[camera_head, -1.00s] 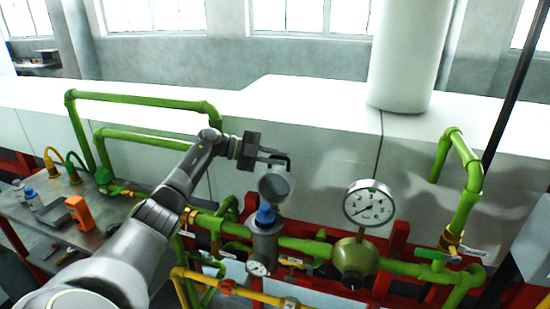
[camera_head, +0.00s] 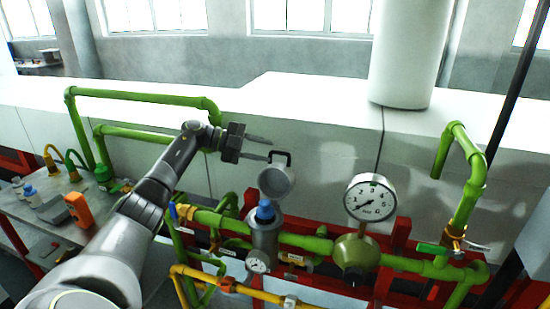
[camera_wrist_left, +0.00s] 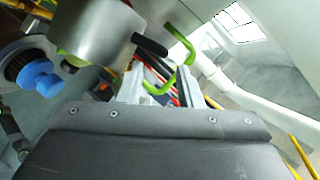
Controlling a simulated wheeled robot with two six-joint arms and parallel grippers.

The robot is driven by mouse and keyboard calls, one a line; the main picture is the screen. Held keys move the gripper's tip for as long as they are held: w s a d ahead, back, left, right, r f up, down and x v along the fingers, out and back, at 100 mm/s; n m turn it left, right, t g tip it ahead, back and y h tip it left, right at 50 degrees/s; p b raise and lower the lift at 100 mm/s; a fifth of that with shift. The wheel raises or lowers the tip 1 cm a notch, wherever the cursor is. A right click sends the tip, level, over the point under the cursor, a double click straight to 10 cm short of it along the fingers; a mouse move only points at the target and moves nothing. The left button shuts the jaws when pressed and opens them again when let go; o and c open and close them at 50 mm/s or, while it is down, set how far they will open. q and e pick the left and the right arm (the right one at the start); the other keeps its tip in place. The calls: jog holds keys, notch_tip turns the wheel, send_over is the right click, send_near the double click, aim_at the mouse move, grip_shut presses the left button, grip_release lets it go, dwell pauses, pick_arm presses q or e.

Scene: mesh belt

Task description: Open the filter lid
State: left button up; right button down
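The grey round filter lid (camera_head: 276,181) stands tilted up, its dark handle (camera_head: 281,154) at the top. The filter housing (camera_head: 265,236) below it is uncovered, with a blue part (camera_head: 264,211) showing in its mouth. My left gripper (camera_head: 270,149) is open and empty, just left of the handle and apart from it. In the left wrist view, the lid (camera_wrist_left: 88,25) is at upper left, its handle (camera_wrist_left: 150,46) lies beyond the fingers, and the blue part (camera_wrist_left: 38,78) is at far left. My right gripper is not in view.
A pressure gauge (camera_head: 370,198) stands right of the filter on the green pipe (camera_head: 304,244). A yellow pipe (camera_head: 255,295) runs in front. A side table (camera_head: 104,218) at left holds an orange device (camera_head: 79,212) and bottles. A white ledge (camera_head: 330,110) lies behind.

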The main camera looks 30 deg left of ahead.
pick_arm(q)
jog(key=b+v, duration=0.4)
jog(key=v, duration=0.8)
jog(key=shift+s+a, duration=0.25)
